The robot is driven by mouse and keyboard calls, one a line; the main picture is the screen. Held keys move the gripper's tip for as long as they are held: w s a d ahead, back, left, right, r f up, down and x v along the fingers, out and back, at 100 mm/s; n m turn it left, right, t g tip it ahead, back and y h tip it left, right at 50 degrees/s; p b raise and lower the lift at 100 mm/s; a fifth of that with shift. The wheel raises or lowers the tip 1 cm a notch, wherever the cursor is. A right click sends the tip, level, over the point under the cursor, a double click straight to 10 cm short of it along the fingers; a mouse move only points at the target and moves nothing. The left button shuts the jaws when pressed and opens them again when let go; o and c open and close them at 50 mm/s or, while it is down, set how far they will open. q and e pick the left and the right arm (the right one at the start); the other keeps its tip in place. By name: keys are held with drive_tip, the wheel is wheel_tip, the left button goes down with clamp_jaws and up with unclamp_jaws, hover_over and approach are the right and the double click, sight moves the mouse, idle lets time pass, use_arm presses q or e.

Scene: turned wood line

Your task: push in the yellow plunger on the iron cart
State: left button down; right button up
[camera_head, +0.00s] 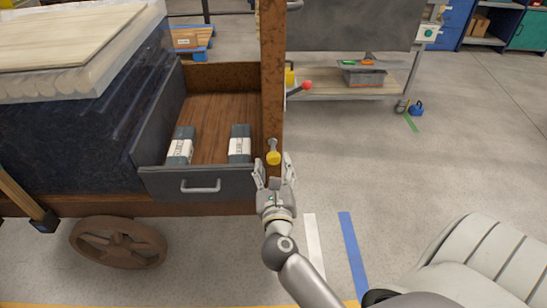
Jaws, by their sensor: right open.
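The yellow plunger (273,157) is a small knob on the rusty brown post at the right end of the iron cart (100,208). A short metal stem shows just above its yellow head. My right gripper (273,168) comes up from below, open, with one finger to each side of the plunger's lower part. I cannot tell whether the fingers touch the plunger or the post. My left gripper is not in view.
An open drawer (161,186) with two dark labelled packs stands left of the post. A workbench (345,85) on wheels is behind it. A pale padded shape (480,262) fills the lower right.

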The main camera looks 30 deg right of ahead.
sight(274, 161)
drive_tip(key=shift+x, duration=1.85)
clamp_jaws()
